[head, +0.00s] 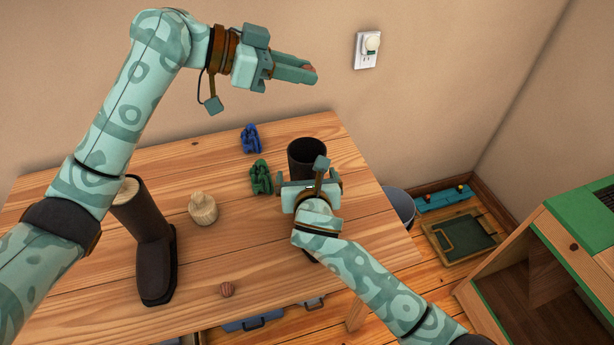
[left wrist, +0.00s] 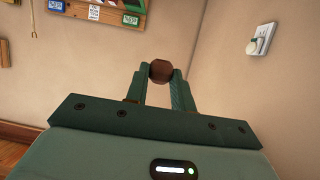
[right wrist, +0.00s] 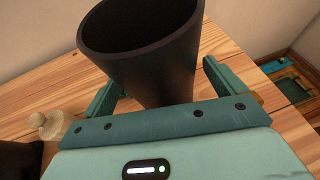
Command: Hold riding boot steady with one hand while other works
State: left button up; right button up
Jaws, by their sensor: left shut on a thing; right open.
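A dark brown riding boot (head: 307,157) stands upright on the table, its open top facing up. It fills much of the right wrist view (right wrist: 150,50); its lower part is hidden in the head view. My right gripper (head: 309,180) is open with its fingers on either side of this boot's shaft. My left gripper (head: 313,75) is raised above the table, shut on a small reddish-brown ball (left wrist: 161,70). A second dark boot (head: 153,240) stands at the left, with something pale wooden in its top.
On the wooden table (head: 190,305) are a pale wooden knob-like piece (head: 203,208), a green item (head: 261,177) and a blue item (head: 250,138). A grey bin (head: 400,205) and a green-edged wooden unit (head: 560,250) stand to the right. A wall outlet (head: 367,50) is behind.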

jog(key=c, duration=1.3)
pick_arm(q)
jog(key=f, duration=0.4)
jog(key=a+f, duration=0.1)
jog(key=f, duration=0.4)
jog(key=a+f, duration=0.1)
jog(key=f, duration=0.4)
jog(key=shift+f, duration=0.95)
jog(key=o, duration=1)
jog(key=v, duration=1.2)
jog(key=shift+r, duration=0.1)
